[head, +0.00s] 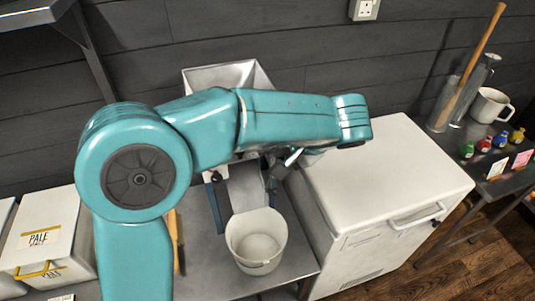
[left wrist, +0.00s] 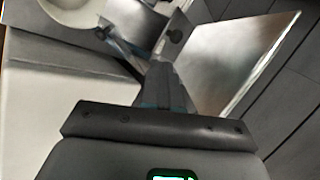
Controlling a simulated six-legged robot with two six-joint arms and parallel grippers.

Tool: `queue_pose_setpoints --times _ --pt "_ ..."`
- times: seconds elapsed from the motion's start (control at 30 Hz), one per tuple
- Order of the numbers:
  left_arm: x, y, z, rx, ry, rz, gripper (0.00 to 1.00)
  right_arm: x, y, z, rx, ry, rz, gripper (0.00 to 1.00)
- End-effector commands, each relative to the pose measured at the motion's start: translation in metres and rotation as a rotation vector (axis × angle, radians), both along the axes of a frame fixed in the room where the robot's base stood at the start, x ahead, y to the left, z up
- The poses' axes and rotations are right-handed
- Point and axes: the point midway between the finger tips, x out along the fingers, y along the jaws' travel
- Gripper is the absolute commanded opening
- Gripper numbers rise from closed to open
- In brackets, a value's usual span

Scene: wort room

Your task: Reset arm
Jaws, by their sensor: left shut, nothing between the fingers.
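My teal left arm reaches across the head view from the left and bends down over the metal mill. My left gripper (head: 284,162) is partly hidden beneath the arm, beside the mill's chute and above the right side of the bench. In the left wrist view its fingers (left wrist: 163,72) are together with nothing between them, in front of the hopper's metal side. My right gripper is in neither view.
The mill's hopper (head: 225,76) stands behind my arm. A white bucket (head: 257,242) stands below the chute. A white chest (head: 386,178) with a handle is on the right. A box labelled PALE (head: 48,240) is on the left. A mug (head: 489,105) stands far right.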

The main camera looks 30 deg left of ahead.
Motion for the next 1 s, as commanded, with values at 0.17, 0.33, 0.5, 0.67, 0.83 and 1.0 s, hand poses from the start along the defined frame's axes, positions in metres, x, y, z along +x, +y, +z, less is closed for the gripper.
queue_pose_setpoints --times 0.17,0.33,0.5,0.67,0.83,1.0 --pt "-0.002 -0.010 0.010 -0.001 0.000 -0.001 0.00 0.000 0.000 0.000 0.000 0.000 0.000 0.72" --pt "-0.003 -0.012 0.011 -0.002 0.003 -0.001 0.00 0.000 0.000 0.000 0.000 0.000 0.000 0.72" --pt "-0.002 -0.023 -0.040 -0.088 0.086 -0.061 0.00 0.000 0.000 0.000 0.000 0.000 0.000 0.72" --pt "-0.023 -0.057 -0.159 -0.361 0.252 -0.147 0.00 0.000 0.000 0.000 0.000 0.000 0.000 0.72" --pt "-0.084 -0.104 -0.279 -0.760 0.342 -0.093 0.00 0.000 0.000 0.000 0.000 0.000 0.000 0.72" --pt "-0.141 -0.132 -0.349 -1.041 0.248 0.122 0.00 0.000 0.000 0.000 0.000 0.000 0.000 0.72"
